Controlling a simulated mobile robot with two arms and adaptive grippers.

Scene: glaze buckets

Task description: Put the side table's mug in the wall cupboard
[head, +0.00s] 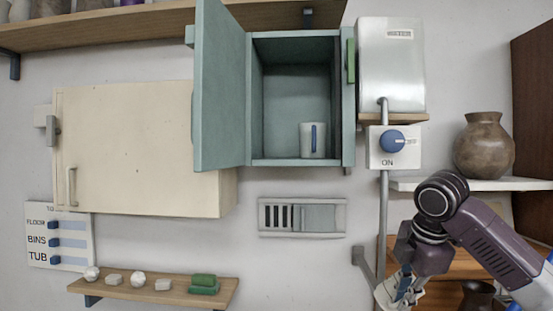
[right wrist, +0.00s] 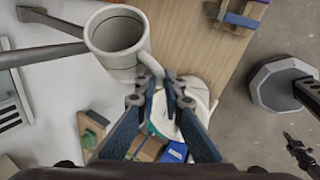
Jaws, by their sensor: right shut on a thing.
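The teal wall cupboard (head: 348,100) has its door (head: 220,90) swung open to the left. A pale mug with a blue stripe (head: 306,140) stands inside on the cupboard floor, toward the right. My right gripper (head: 402,292) is low at the right in the head view, below and right of the cupboard. In the right wrist view my right gripper (right wrist: 160,98) is shut on the handle of a light grey mug (right wrist: 112,58). That mug looks empty, and its open rim faces the camera. My left gripper is not in view.
A grey metal box (head: 391,70) and a blue-knob switch (head: 392,141) with a vertical pipe sit right of the cupboard. A brown vase (head: 484,146) stands on a white shelf. A cream cupboard (head: 125,140) is shut, left of the teal one.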

